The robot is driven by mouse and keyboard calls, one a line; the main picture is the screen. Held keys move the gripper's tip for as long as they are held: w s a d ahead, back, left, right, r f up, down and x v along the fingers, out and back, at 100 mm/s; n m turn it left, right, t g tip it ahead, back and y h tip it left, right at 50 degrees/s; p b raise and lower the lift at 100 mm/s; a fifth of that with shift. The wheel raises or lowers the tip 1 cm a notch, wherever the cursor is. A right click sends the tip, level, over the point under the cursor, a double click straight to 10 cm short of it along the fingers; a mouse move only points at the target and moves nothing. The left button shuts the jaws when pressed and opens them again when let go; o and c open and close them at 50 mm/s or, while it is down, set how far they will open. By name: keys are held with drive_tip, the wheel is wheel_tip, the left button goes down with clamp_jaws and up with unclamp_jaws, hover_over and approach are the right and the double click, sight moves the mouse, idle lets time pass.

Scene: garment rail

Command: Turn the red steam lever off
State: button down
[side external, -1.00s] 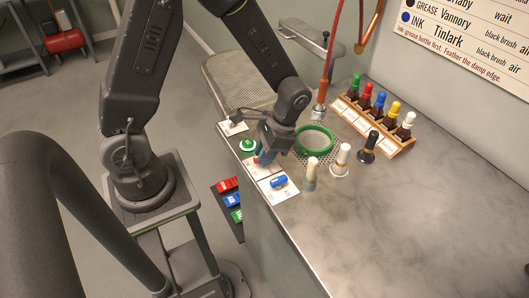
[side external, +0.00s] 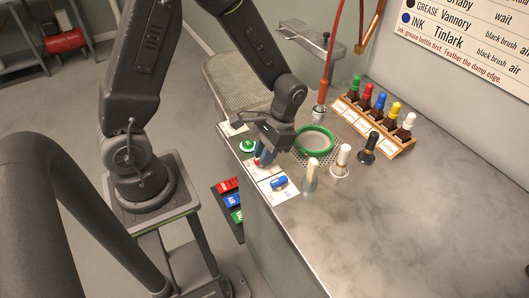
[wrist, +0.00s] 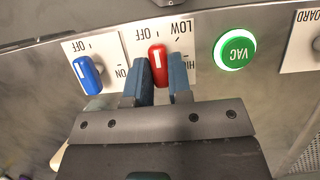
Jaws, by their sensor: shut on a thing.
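The red steam lever (wrist: 157,62) stands on a white plate (wrist: 180,27) marked OFF, LOW and a partly hidden HIGH. In the wrist view it points nearly straight up the picture, tipped slightly left, between the OFF and LOW words. My gripper (wrist: 160,78) is shut on the lever, with one blue finger on each side of it. In the side view my gripper (side external: 266,157) reaches down to the counter's edge, and a bit of red shows at its fingertips. The fingers hide the lower part of the plate.
A blue lever (wrist: 88,75) on its own OFF/ON plate is close on one side. A green VAC button (wrist: 234,48) is on the other. A green ring (side external: 314,139), several brushes and a bottle rack (side external: 400,149) stand farther along the counter.

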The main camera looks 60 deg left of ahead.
drive_tip(key=c, duration=1)
unclamp_jaws()
drive_tip(key=shift+c, duration=0.2)
drive_tip(key=v, duration=1.4)
drive_tip(key=shift+s, duration=0.1)
drive_tip(key=s+d+r+t, duration=0.2)
drive_tip(key=s+r+t, duration=0.6)
drive_tip(key=s, duration=0.5)
drive_tip(key=shift+r+t, duration=0.35)
drive_tip(key=shift+t, duration=0.75)
